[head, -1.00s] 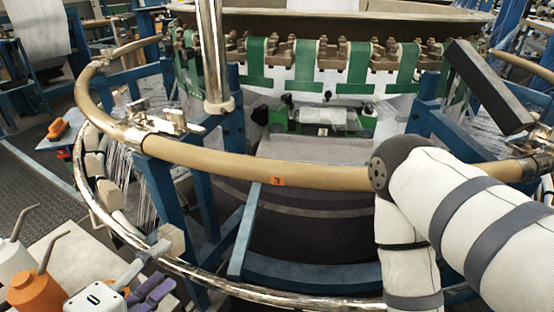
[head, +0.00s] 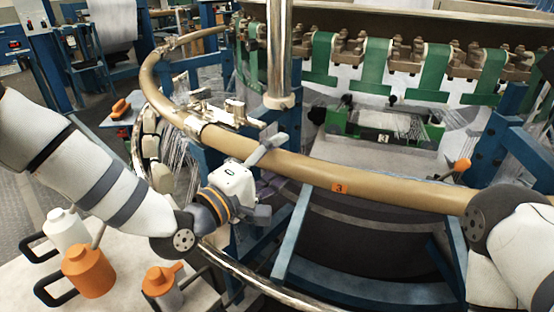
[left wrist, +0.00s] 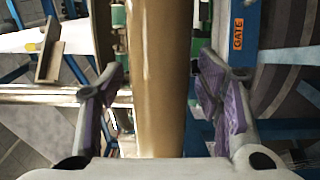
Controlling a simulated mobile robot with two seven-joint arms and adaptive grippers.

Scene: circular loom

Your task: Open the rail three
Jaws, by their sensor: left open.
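Rail three is a tan curved tube (head: 400,191) with an orange label "3" (head: 340,187), running across the front of the loom. A metal clamp (head: 228,112) sits on the rail at its left part. My left gripper (head: 272,178) is at the rail, left of the label, with its jaws open. In the left wrist view the rail (left wrist: 158,80) runs upright between the two purple-padded fingers of my left gripper (left wrist: 160,98), with gaps visible on both sides. My right arm shows at the right edge of the head view; its gripper is out of view.
A polished metal post (head: 279,50) stands behind the rail. A table (head: 118,285) at lower left holds a white container (head: 67,230) and orange-topped containers (head: 90,270). Blue frame beams stand below the rail. An orange "GATE" label (left wrist: 238,34) shows in the left wrist view.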

